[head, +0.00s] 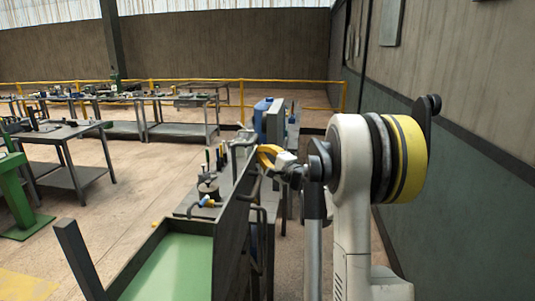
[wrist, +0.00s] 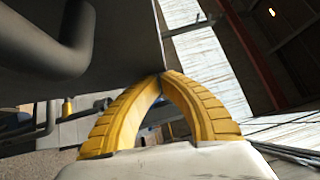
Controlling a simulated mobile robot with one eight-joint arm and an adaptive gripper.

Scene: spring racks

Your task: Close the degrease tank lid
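The degrease tank (head: 137,262) is in the lower middle of the head view, with a green surface inside. Its dark lid (head: 231,235) stands open, steeply raised along the tank's right side. A bent grey bar handle (head: 262,222) is on the lid's right face. My gripper (head: 265,151) has yellow fingers and is at the lid's upper far end. In the wrist view, the fingertips of my gripper (wrist: 162,75) meet at a corner of the dark lid panel (wrist: 115,40). I cannot tell whether they touch it. A thick grey bar (wrist: 65,45) is at upper left.
A bench (head: 185,210) with small tools stands just beyond the tank. A blue container (head: 262,115) is behind my gripper. Work tables (head: 65,132) and a yellow railing (head: 180,81) are farther back. A wall (head: 450,150) closes the right side.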

